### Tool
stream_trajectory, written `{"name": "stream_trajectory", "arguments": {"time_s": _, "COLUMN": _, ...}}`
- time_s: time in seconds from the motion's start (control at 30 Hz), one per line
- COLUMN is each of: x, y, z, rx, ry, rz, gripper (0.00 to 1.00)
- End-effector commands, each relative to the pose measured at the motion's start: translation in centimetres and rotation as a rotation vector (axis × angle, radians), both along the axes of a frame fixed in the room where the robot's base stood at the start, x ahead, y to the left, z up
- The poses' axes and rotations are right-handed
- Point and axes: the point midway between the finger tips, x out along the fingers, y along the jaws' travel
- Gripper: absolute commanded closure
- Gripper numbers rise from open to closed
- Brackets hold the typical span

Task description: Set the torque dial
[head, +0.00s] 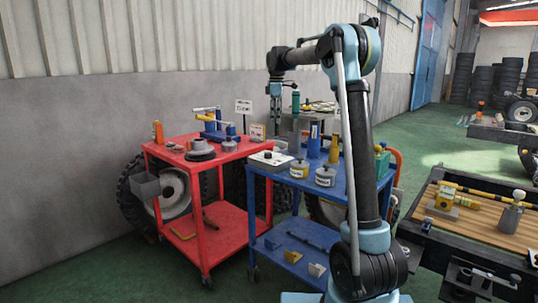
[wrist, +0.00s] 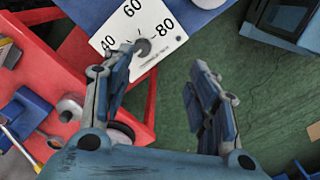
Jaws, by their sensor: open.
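The torque dial is a white plate (wrist: 118,40) marked 40, 60 and 80, with a small grey knob (wrist: 143,47). In the head view it is the white box (head: 268,160) on the front left corner of the blue cart (head: 330,186). My gripper (wrist: 162,66) is open and empty, its fingers apart. In the wrist view the knob lies just beyond the left fingertip, not between the fingers. In the head view my gripper (head: 276,120) hangs above the blue cart, apart from the dial. Where the knob points is too small to tell.
A red cart (head: 225,217) with tools stands at left, close to the blue cart. Two labelled pots (head: 299,169) (head: 325,177) and upright cylinders (head: 314,140) stand near the dial. A workbench (head: 470,220) is at right. Green floor (head: 110,265) is free in front.

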Motion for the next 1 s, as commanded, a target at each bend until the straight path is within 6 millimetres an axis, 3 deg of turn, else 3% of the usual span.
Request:
{"name": "stream_trajectory", "arguments": {"time_s": 0.2, "x": 3.0, "y": 3.1, "z": -0.7, "rx": -0.005, "ry": 0.012, "rz": 0.112, "gripper": 0.46}}
{"name": "stream_trajectory", "arguments": {"time_s": 0.47, "x": 3.7, "y": 3.9, "z": -1.8, "rx": -0.007, "ry": 0.015, "rz": 0.145, "gripper": 0.46}}
{"name": "stream_trajectory", "arguments": {"time_s": 1.0, "x": 3.7, "y": 3.9, "z": -10.7, "rx": -0.007, "ry": 0.015, "rz": 0.143, "gripper": 0.46}}
